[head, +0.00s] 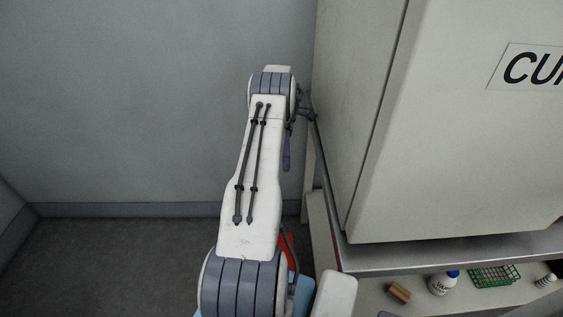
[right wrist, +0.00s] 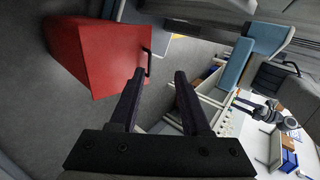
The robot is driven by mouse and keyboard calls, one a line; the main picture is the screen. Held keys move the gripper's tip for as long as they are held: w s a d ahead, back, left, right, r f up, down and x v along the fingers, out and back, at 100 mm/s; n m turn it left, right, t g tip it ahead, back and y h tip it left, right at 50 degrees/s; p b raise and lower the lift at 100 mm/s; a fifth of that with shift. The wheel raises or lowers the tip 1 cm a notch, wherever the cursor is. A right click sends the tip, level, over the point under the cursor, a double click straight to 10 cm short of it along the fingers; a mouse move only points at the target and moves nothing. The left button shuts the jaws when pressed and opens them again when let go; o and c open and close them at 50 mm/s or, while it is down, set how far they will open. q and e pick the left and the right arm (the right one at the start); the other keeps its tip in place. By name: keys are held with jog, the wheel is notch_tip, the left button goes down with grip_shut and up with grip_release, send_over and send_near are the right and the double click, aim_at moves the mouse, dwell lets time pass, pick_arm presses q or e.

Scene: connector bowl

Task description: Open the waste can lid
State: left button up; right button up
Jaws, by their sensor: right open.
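The red waste can (right wrist: 100,58) is at the upper left of the right wrist view, tilted in the picture. A dark handle (right wrist: 149,58) sticks out from its right side. In the head view only a strip of red (head: 289,249) shows beside my arm; the rest is hidden. My right gripper (right wrist: 159,73) is open and empty, with its two dark fingers apart. The handle appears near the gap between the fingertips, and I see no contact. In the head view one dark finger (head: 287,152) shows past my arm. I cannot tell how the lid stands. My left gripper is not in view.
A large pale cabinet (head: 450,150) stands on a metal-edged bench (head: 440,262) to the right. Below it are a brown cylinder (head: 399,293), a white bottle (head: 441,284) and a green rack (head: 494,276). Grey floor (head: 100,265) is clear at the left.

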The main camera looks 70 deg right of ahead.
jog(key=w+a+f+b, duration=0.2)
jog(key=w+f+b, duration=0.2)
jog(key=w+f, duration=0.7)
jog(key=shift+w+b, duration=0.3)
jog(key=shift+r, duration=0.15)
